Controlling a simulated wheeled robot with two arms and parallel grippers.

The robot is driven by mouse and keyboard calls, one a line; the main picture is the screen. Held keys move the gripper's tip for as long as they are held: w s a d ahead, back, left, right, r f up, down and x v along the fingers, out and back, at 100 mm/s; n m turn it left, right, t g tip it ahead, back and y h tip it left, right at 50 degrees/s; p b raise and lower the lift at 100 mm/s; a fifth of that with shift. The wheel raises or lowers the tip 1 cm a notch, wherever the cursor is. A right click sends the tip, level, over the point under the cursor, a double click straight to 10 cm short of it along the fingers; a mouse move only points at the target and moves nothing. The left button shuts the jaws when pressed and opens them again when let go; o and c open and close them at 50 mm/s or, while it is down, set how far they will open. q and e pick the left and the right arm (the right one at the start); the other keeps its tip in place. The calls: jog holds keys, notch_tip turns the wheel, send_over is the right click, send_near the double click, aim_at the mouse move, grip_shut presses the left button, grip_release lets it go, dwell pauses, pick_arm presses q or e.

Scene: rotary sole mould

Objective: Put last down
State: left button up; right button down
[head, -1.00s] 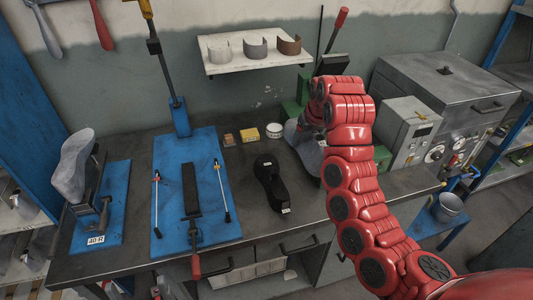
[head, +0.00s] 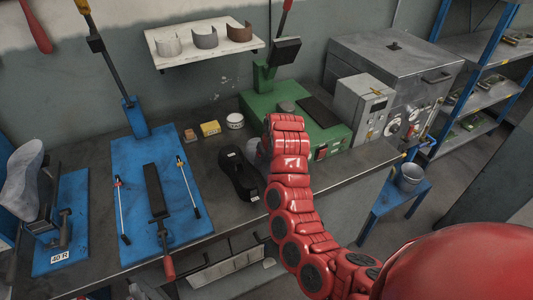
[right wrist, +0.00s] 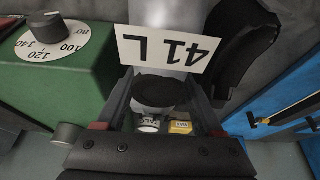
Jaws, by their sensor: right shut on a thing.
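My right gripper (right wrist: 158,108) is shut on a grey shoe last (right wrist: 165,12) with a white "41 L" label, upside down in the right wrist view. In the head view my red right arm hides most of the last, and only a grey sliver (head: 252,148) shows beside the wrist. The last is by the black sole-shaped piece (head: 238,172) and the green press (head: 312,130); I cannot tell whether it touches the bench. Another grey last (head: 22,180) stands tilted on a blue stand marked "40 R" (head: 75,215) at the left. My left gripper is not in view.
A blue board (head: 190,225) with a lever clamp and two thin rods lies on the dark bench (head: 90,268). A yellow box (head: 210,128) and a white tin (head: 235,121) stand behind the black piece. A grey oven (head: 395,65) and control box are at right.

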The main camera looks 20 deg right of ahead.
jog(key=shift+f+p, duration=0.3)
jog(key=shift+f, duration=1.2)
jog(key=shift+f, duration=0.15)
grip_release()
